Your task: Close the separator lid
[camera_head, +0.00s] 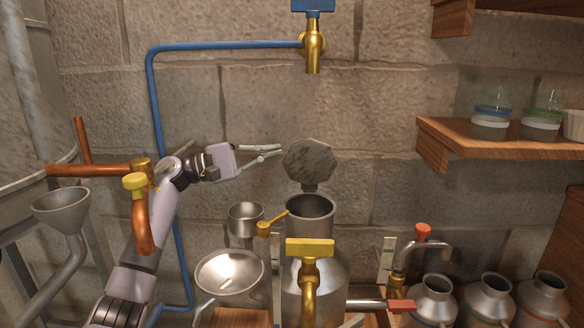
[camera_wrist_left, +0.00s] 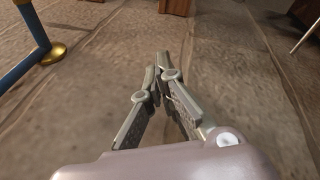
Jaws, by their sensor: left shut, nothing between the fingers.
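The separator (camera_head: 316,270) is a grey metal vessel standing in the middle of the head view, with a round open neck (camera_head: 311,208) at its top. Its lid (camera_head: 310,160), a grey many-sided plate, stands raised at the back of the neck, so the opening is uncovered. My left gripper (camera_head: 280,150) is shut and empty, just left of the lid at about its height. A small gap seems to lie between its fingertips and the lid. In the left wrist view the fingers (camera_wrist_left: 161,72) come together with nothing between them, and the lid does not show.
A brass tap with a yellow handle (camera_head: 310,249) stands in front of the separator. A blue pipe (camera_head: 152,120) runs along the stone wall to a brass tap (camera_head: 313,50) above. A funnel (camera_head: 61,205) is at left; metal cans (camera_head: 435,298) and a jar shelf (camera_head: 470,135) are at right.

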